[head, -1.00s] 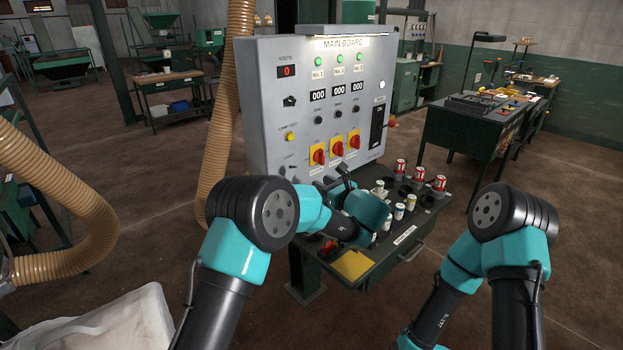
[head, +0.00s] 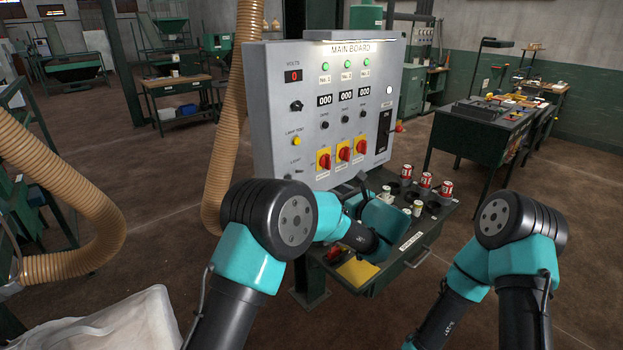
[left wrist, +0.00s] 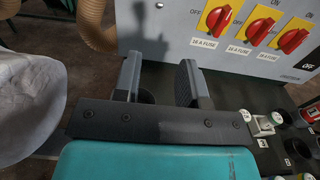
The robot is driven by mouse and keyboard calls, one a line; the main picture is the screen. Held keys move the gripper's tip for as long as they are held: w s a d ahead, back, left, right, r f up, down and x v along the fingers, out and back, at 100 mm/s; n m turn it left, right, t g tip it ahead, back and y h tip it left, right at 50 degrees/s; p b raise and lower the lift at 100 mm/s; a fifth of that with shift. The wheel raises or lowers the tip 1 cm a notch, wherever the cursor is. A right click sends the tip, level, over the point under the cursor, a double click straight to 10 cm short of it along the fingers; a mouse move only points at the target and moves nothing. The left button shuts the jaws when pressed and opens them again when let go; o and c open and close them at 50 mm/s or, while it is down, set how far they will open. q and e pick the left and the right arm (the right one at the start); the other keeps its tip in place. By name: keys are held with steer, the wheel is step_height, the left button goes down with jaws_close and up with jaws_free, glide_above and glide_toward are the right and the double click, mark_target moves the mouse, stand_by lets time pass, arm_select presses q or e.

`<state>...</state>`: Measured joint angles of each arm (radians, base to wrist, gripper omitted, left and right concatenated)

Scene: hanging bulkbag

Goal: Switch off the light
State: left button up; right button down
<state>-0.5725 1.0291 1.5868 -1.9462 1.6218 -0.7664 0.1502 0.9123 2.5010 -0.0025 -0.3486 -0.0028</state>
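The grey main board (head: 270,110) stands upright behind the table. A lit strip (head: 350,42) runs along its top edge. A small toggle marked as light (head: 298,172) sits at the board's lower left; its position is too small to tell. My left gripper (left wrist: 160,62) is open and empty, its two fingers apart in front of the board's lower face. In the head view the left gripper (head: 356,188) is partly hidden by its own wrist, below the red rotary switches. My right gripper is outside the views; only its arm shows.
Red rotary switches on yellow plates (head: 343,153) line the board's lower part. A dark green table (head: 440,215) in front holds red-and-white fuses (head: 425,180) and a yellow pad (head: 357,271). A ribbed hose (head: 225,140) hangs left of the board. A white bag (head: 120,322) lies at lower left.

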mark_target(302, 172)
arm_select(q)
steer(key=x, duration=1.7)
steer(key=shift+w+a, duration=0.1)
steer(key=shift+c, duration=0.2)
jaws_close()
